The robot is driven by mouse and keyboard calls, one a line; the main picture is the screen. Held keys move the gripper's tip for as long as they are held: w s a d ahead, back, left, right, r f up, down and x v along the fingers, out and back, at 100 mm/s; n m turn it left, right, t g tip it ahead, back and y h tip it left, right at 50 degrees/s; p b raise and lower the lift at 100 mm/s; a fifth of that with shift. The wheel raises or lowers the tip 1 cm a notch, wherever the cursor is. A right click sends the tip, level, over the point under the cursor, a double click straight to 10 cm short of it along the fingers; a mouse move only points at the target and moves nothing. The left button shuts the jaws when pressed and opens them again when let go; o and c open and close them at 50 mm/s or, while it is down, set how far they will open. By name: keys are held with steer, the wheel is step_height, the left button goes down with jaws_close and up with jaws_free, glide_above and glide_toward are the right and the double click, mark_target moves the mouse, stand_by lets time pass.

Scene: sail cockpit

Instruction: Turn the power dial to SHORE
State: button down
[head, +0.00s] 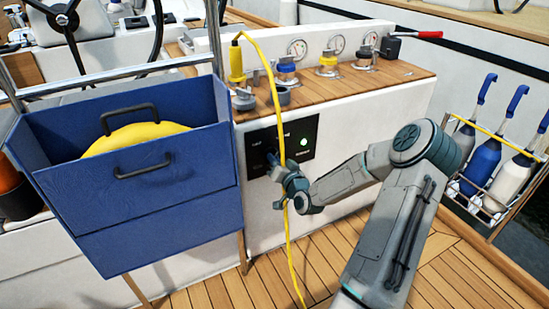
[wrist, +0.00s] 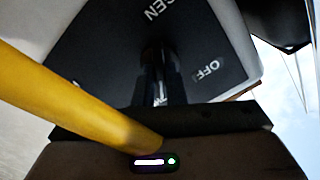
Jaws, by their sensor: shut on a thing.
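The black power panel (head: 310,128) is on the white front of the console in the head view. My gripper (head: 273,161) reaches its lower left part and covers the dial there. In the wrist view the panel (wrist: 110,55) shows the labels GEN and OFF; I cannot see a SHORE label. My gripper (wrist: 163,88) is shut on the dark power dial (wrist: 156,56), which is mostly hidden between the fingers. A pale mark shows between the fingers, but I cannot tell where the dial points.
A yellow cable (head: 285,230) hangs in front of the panel, close by my gripper, and crosses the wrist view (wrist: 60,100). A blue box (head: 140,215) stands close on the left. A bottle rack (head: 490,203) is at right. A green light (head: 304,141) is lit.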

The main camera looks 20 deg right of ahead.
steer(key=shift+m+p, duration=0.35)
steer(key=shift+m, duration=0.65)
steer(key=c, duration=1.5)
jaws_free()
steer(key=shift+s, duration=0.1)
steer(key=s+p, duration=0.2)
steer(key=s, duration=1.1)
steer(key=shift+s+d+p, duration=0.25)
steer(key=shift+s+p, duration=0.05)
steer(key=shift+s, duration=0.1)
